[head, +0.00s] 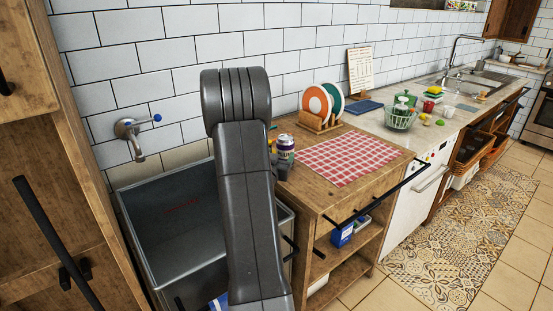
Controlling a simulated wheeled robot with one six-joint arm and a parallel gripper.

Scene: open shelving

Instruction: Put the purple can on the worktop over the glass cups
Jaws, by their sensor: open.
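The purple can (286,143), with a pale top, stands upright on the wooden worktop (308,202) at the left of the checkered cloth. My gripper (282,166) is mostly hidden behind my dark arm; its visible part is open, just in front of the can's lower side. I cannot tell whether it touches the can. I cannot make out any glass cups; the dark open shelves (494,126) under the far counter are too small to read.
A metal basin (160,195) lies at the left under a tap (131,130). The tiled floor at right (500,240) is clear.

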